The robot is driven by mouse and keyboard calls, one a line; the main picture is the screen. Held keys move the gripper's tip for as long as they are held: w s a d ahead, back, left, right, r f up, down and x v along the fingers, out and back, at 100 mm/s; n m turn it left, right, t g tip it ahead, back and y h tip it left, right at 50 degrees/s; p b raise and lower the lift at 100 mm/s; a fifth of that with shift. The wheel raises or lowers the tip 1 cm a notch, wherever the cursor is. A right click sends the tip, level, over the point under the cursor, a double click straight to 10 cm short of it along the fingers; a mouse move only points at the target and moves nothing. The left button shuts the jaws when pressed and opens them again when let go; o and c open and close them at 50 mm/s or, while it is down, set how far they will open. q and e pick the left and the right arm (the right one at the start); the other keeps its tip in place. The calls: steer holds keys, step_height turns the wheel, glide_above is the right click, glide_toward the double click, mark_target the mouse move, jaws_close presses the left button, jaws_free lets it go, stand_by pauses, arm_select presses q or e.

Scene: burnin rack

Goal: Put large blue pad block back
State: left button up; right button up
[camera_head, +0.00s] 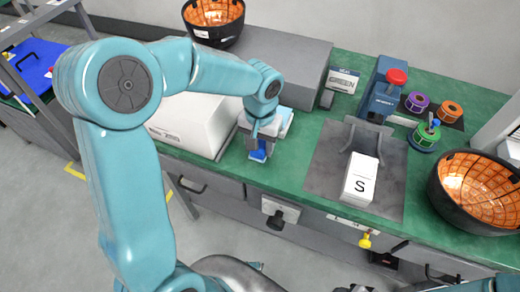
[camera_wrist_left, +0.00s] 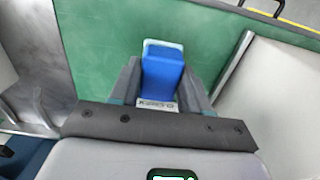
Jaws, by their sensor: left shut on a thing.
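My left gripper (camera_head: 262,138) is shut on a blue block (camera_head: 260,151) at the front part of the green bench (camera_head: 235,168), beside a white box. In the left wrist view the two fingers of the left gripper (camera_wrist_left: 162,95) flank the blue block (camera_wrist_left: 162,75), with green surface beyond it. A label with print shows at the block's near end. I cannot tell whether the block touches the bench. Of my right arm, only a teal part and dark pieces show at the lower right edge of the head view; its jaws cannot be made out.
The white box (camera_head: 192,122) stands close left of the gripper. A grey mat (camera_head: 325,175) holds a white block marked S (camera_head: 360,180). A blue device with a red knob (camera_head: 384,92), coloured spools (camera_head: 425,134) and an orange-lined bowl (camera_head: 478,183) are right. Green bench lies clear between gripper and mat.

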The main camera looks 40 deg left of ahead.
mark_target(260, 144)
arm_select(q)
step_height(260, 144, down, 3)
steer(key=shift+r, duration=0.15)
steer(key=o, duration=0.9)
steer(key=shift+o, duration=0.2)
steer(key=shift+r, duration=0.15)
step_height(260, 144, up, 12)
steer(key=shift+f+p, duration=0.1)
steer(key=shift+p, duration=0.5)
